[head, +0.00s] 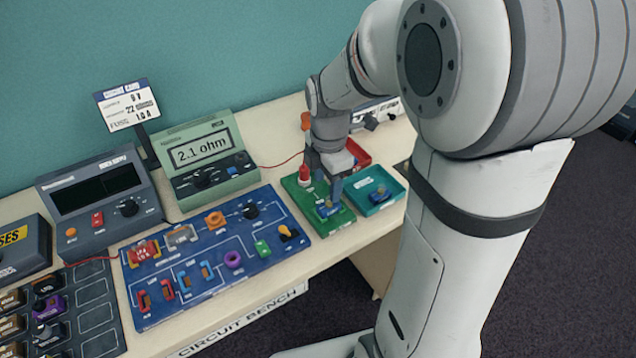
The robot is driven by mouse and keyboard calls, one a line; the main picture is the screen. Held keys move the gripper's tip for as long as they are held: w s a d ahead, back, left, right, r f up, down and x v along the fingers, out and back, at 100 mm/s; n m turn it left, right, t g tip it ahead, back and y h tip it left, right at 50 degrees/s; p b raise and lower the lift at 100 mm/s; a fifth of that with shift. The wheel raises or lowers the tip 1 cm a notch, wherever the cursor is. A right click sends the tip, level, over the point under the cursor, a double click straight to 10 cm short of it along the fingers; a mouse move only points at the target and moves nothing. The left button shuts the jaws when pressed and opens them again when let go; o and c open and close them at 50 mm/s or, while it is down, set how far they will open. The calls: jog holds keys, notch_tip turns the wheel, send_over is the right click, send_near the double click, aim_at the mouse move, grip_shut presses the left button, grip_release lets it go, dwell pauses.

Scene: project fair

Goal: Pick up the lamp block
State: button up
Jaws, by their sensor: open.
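My gripper (324,190) points down over the green board (338,226) at the right part of the table. Its jaws are open. A small blue block (327,211) sits on the green board right under and between the fingers, partly hidden by them; I cannot tell whether they touch it. It may be the lamp block, but its top is too small and covered to be sure. A red, rounded post (304,174) stands on the same board, just left of the gripper. Another small blue block (380,194) lies in the teal tray (362,209) to the right.
The blue circuit board (213,279) with several coloured parts lies left of the green board. A green meter (208,155) reading 2.1 ohm and a dark power supply (97,195) stand behind. A red tray (358,152) is behind the gripper. The table's front edge is close.

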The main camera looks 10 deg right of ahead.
aim_at(328, 203)
jog(key=shift+w+f+n, duration=0.2)
jog(key=shift+f+n, duration=0.2)
jog(key=shift+f, duration=0.35)
jog(key=f, duration=0.7)
jog(key=shift+d+p, duration=0.3)
jog(key=shift+p, duration=0.1)
jog(key=shift+c, duration=0.2)
grip_shut()
jog(key=shift+r, duration=0.15)
